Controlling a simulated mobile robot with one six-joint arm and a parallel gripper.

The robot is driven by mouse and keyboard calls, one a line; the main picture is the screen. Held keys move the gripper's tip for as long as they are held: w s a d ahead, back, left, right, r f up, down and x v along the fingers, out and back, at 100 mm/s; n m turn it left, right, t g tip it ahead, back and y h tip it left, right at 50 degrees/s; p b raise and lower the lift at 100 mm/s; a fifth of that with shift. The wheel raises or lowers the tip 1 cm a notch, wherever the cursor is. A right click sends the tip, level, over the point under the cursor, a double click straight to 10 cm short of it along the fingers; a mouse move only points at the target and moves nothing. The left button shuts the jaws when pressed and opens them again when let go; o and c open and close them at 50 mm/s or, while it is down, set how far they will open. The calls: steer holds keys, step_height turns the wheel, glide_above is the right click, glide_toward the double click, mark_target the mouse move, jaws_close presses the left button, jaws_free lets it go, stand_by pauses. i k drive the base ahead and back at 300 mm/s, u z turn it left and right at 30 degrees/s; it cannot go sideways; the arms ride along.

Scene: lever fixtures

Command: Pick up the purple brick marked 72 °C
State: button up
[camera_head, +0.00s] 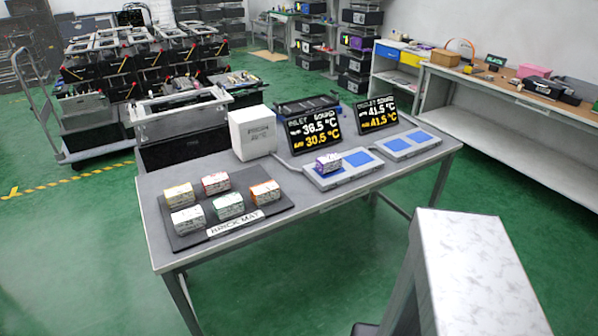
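A small purple brick (328,163) with a pale label stands on the left part of a grey plate with blue pads (357,158) on the table. The writing on its label is too small to read. The plate lies in front of a black display (315,132) that reads 30.5 °C in yellow. My gripper is not in view. A pale marbled block-like shape at the lower right covers part of the floor, and I cannot tell what it is.
The grey table (325,200) also holds a dark brick mat (190,235) with several bricks, a white box (252,133), a second plate (408,144) and a second display (377,114). A loaded cart (75,150) stands behind left. Green floor in front is clear.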

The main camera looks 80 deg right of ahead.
mark_target(331, 163)
steer(key=z, duration=0.25)
steer(key=k, duration=0.15)
steer(key=u, duration=1.3)
steer(key=k, duration=0.5)
steer(key=z, duration=1.65)
steer(key=i, duration=0.4)
steer(key=u, duration=0.4)
